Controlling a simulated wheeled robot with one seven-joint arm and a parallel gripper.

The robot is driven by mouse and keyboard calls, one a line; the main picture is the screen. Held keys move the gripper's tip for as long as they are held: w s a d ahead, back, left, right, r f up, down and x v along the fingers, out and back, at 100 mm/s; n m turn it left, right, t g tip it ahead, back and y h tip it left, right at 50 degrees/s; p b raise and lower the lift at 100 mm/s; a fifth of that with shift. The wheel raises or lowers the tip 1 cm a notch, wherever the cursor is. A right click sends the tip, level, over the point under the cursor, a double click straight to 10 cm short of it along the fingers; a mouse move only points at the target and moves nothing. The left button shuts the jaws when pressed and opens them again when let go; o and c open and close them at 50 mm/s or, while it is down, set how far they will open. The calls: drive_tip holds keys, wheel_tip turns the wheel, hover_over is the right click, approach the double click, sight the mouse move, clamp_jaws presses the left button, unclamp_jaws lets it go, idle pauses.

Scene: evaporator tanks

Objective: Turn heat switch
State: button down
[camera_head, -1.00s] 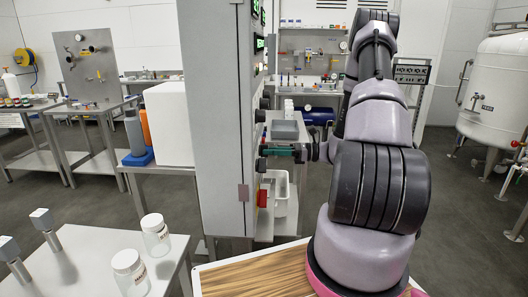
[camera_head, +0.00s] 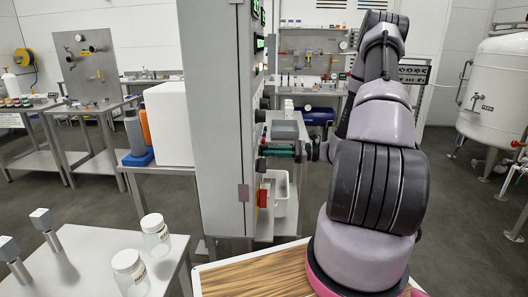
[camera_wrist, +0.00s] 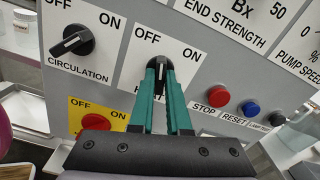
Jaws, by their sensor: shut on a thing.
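The heat switch (camera_wrist: 158,63) is a black knob on a white label marked OFF and ON, on the grey panel in the wrist view. The lower part of its label is hidden behind my fingers. My gripper (camera_wrist: 161,72), with green fingers, is shut on this knob, with the fingertips at its two sides. The knob's white mark points roughly straight up, between OFF and ON. In the head view my gripper (camera_head: 264,149) reaches from the right to the front of the tall grey cabinet (camera_head: 222,120); the knob itself is hard to make out there.
The circulation switch (camera_wrist: 72,41) is left of the heat switch. A red knob on a yellow plate (camera_wrist: 97,121) is below, partly covered by my gripper. Red (camera_wrist: 219,94), blue (camera_wrist: 250,107) and black (camera_wrist: 277,117) buttons lie to the right. Jars (camera_head: 156,234) stand on a table at left.

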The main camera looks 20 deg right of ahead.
drive_tip(key=shift+d, duration=0.1)
drive_tip(key=shift+n, duration=2.8)
drive_tip(key=c, duration=0.8)
unclamp_jaws()
